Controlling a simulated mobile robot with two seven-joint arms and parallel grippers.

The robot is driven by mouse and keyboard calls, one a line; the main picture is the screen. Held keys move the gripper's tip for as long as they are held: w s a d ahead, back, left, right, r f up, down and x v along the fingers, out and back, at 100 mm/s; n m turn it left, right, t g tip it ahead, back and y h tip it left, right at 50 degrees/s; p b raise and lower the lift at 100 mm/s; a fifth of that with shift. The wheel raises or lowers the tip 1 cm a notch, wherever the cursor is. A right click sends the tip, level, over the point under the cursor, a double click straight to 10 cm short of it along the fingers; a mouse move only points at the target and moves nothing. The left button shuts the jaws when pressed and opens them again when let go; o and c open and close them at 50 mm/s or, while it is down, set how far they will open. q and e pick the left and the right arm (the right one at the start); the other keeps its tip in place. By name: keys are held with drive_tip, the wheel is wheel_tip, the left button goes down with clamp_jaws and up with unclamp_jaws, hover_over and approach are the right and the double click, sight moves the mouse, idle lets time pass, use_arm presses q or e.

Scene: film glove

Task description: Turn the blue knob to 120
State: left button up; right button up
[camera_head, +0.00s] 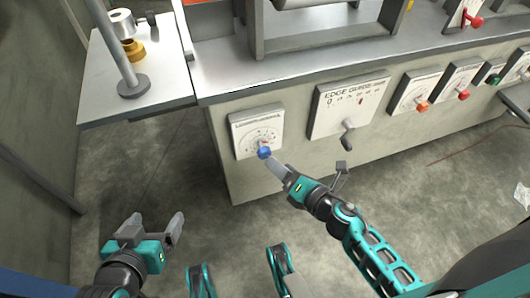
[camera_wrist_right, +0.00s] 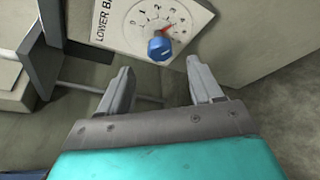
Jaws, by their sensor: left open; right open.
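The blue knob (camera_head: 264,153) sits low on a white dial plate (camera_head: 246,130) on the front of the grey machine. In the right wrist view the blue knob (camera_wrist_right: 160,48) stands ahead of my right gripper (camera_wrist_right: 163,78), between the lines of its two open fingers. A red pointer shows beside the knob, and small numbers curve around it. I cannot read the exact setting. In the head view my right gripper (camera_head: 277,168) is close beside the knob; contact cannot be made out. My left gripper (camera_head: 156,226) is open and empty, low at left, away from the panel.
An edge guide plate (camera_head: 349,106) with a grey crank handle (camera_head: 347,138) is right of the knob's dial. Further right are dials with orange (camera_head: 422,106), red (camera_head: 463,95) and green (camera_head: 493,79) knobs. A white side table (camera_head: 158,88) stands at upper left. The floor below is mostly clear.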

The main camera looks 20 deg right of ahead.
sight(266, 156)
drive_tip(key=b+x, duration=0.1)
drive_tip(key=x, duration=0.7)
drive_tip(key=c, duration=1)
drive_tip(key=shift+c, duration=0.2)
